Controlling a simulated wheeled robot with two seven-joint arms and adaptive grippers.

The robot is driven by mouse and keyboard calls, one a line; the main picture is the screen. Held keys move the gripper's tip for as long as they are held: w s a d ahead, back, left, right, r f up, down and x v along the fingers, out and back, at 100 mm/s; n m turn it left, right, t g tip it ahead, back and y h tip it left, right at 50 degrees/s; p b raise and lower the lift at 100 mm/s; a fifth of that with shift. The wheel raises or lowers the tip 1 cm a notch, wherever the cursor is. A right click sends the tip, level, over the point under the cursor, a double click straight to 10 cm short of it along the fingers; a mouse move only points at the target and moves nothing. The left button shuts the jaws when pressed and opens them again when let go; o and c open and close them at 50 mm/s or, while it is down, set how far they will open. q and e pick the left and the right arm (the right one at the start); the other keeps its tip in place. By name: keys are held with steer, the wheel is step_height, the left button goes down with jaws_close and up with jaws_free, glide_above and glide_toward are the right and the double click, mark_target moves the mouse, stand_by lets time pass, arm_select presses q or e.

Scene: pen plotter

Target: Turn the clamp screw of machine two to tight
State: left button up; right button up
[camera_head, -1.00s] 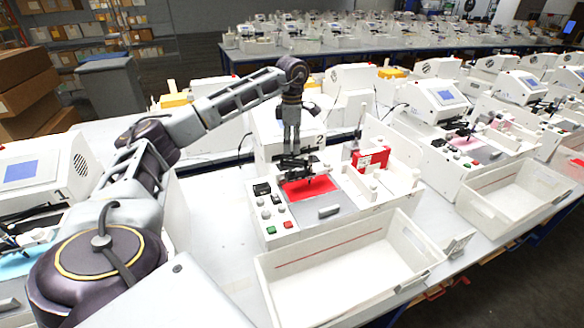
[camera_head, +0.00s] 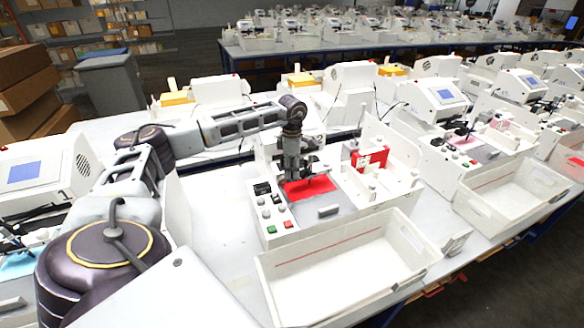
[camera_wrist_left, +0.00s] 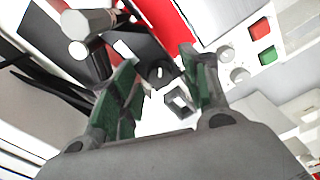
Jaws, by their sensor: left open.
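Machine two (camera_head: 345,192) is a white plotter with a red sheet (camera_head: 312,187) on its bed, in the middle of the head view. My left gripper (camera_head: 296,180) points down over the black carriage at the back of the sheet. In the left wrist view its green-padded fingers (camera_wrist_left: 163,82) are apart. Between their tips shows a small round black knob (camera_wrist_left: 160,72) with a pale mark, perhaps the clamp screw. I cannot tell whether the fingers touch it. The gripper hides most of the carriage in the head view. My right gripper is not in view.
Buttons and knobs (camera_head: 273,213) sit on machine two's front left. An empty white bin (camera_head: 330,265) stands in front of it. A red box (camera_head: 370,158) is at its right. Machine one (camera_head: 40,170) stands left, and more machines stand right. Bare table (camera_head: 215,195) lies left of machine two.

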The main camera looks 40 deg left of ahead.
arm_select(q)
steer(key=shift+c, duration=0.4)
steer(key=c, duration=0.9)
jaws_close()
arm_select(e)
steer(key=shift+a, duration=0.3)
